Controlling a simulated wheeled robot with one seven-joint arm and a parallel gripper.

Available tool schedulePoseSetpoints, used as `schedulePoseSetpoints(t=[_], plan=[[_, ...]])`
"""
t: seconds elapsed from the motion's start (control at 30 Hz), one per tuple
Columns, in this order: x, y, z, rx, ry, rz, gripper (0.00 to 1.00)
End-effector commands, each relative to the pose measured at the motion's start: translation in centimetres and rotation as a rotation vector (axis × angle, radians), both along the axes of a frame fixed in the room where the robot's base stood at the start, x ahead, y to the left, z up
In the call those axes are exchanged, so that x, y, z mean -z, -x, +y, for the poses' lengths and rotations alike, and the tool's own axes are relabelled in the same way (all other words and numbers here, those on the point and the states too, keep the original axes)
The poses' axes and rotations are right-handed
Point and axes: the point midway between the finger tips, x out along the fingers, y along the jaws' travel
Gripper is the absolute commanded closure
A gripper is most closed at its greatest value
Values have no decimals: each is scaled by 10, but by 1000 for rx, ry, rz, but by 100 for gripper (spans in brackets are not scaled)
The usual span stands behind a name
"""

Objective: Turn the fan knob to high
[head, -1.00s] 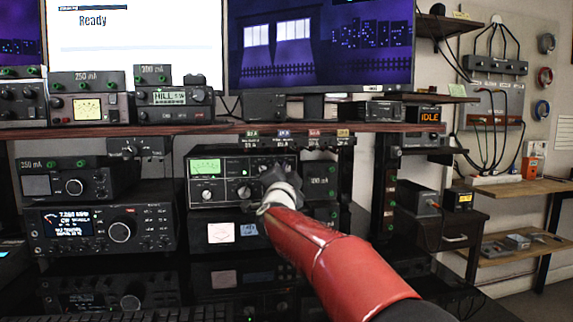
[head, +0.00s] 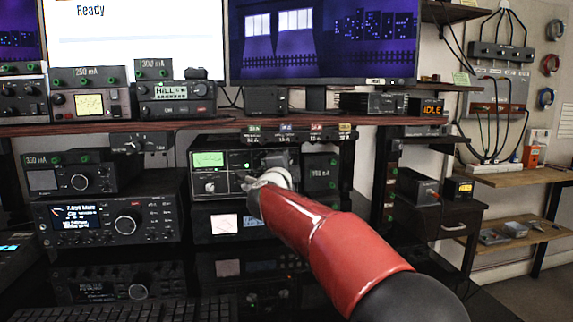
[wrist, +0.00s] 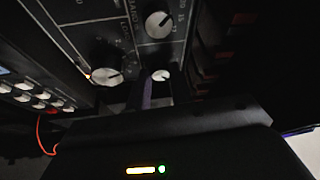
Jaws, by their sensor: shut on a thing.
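A shelf edge (head: 160,128) runs just above the tuner. A unit with a pale display (head: 224,224) is below it, and a radio (head: 105,220) stands to the left. A keyboard (head: 95,309) lies in front.

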Motion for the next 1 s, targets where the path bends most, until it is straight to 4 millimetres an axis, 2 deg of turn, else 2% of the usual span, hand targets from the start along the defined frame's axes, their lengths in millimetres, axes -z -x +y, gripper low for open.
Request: schedulePoseSetpoints(t=[0.27, 0.3, 0.37, 0.67, 0.77, 1.0], plan=[[1, 0, -1, 1, -1, 1, 100], [1, 0, -1, 2, -1, 1, 75], [1, 0, -1, 1, -1, 1, 70], [1, 3, 0, 0, 0, 0, 70], [2, 14, 2, -1, 0, -1, 70], [8, 55, 5, 0, 0, 0, 70]])
